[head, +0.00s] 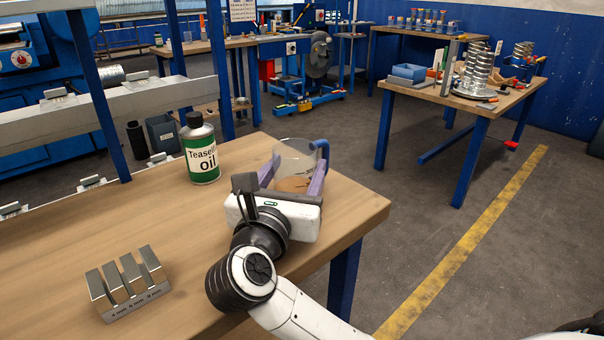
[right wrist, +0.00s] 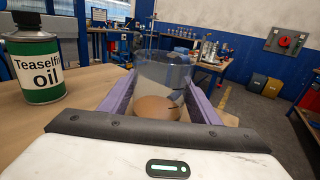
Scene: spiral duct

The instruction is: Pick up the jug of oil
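The jug (head: 297,160) is a clear vessel with a blue handle (head: 322,149) on its right side and brown oil in the bottom. It stands upright near the far right corner of the wooden table. My right gripper (head: 291,173) has its two purple fingers spread, one on either side of the jug. In the right wrist view the jug (right wrist: 163,72) sits between the fingers (right wrist: 162,88), with little room at each side; whether they touch it is hard to tell. My left gripper is not in view.
A green and white Teaselfin oil can (head: 200,150) stands left of the jug, also in the right wrist view (right wrist: 36,62). A slotted metal gauge block (head: 128,286) lies at the table's front left. The table (head: 75,262) is otherwise mostly clear. A second workbench (head: 425,90) stands behind right.

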